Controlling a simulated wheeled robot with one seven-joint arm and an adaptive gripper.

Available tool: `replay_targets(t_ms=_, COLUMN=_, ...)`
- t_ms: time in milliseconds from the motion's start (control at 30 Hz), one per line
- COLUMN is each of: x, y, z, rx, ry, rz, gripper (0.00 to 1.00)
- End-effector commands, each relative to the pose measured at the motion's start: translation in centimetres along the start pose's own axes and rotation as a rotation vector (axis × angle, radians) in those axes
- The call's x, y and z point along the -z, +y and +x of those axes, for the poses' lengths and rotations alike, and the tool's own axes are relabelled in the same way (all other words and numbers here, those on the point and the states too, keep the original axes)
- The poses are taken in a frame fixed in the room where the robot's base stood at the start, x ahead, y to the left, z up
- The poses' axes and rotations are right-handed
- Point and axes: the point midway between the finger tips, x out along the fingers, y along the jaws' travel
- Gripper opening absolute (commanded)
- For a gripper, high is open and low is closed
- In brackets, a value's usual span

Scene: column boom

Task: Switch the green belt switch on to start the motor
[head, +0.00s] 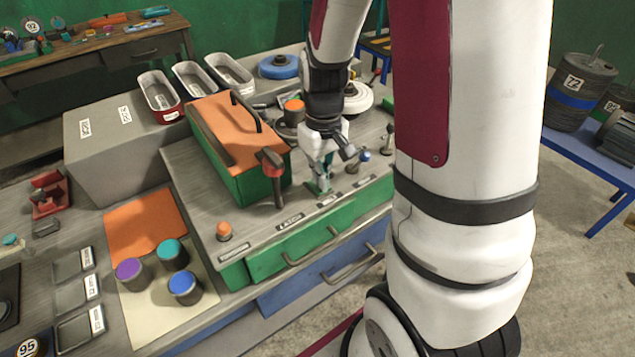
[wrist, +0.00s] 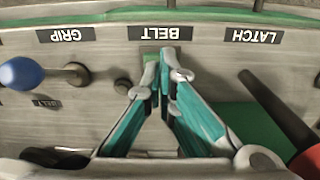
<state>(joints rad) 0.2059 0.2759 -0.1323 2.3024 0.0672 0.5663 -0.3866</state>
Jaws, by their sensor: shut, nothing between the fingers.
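My gripper (head: 322,188) points down at the front part of the grey control panel (head: 200,195). In the wrist view my gripper (wrist: 165,78) has its teal fingers closed together, with nothing held between the tips. The tips are at the BELT label (wrist: 160,33), which reads upside down there. A small green piece, seemingly the belt switch (wrist: 149,51), shows just at the tips. It is mostly hidden by the fingers, so I cannot tell its position or whether the tips touch it. In the head view my gripper covers that spot.
A red-headed lever (head: 271,165) stands left of my gripper in the head view, near the LATCH label (wrist: 253,36). A blue-knobbed lever (wrist: 22,73) stands on the GRIP side. An orange knob (head: 224,230) is at the panel's left. A green-sided box (head: 240,180) stands behind.

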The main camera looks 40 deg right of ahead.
Motion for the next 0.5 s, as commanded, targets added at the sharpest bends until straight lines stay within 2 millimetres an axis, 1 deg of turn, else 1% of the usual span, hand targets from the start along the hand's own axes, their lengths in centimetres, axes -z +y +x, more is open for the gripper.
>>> replay_targets(t_ms=500, x=-0.02, y=-0.01, z=0.75, rx=0.001, ry=-0.001, rz=0.000, gripper=0.00)
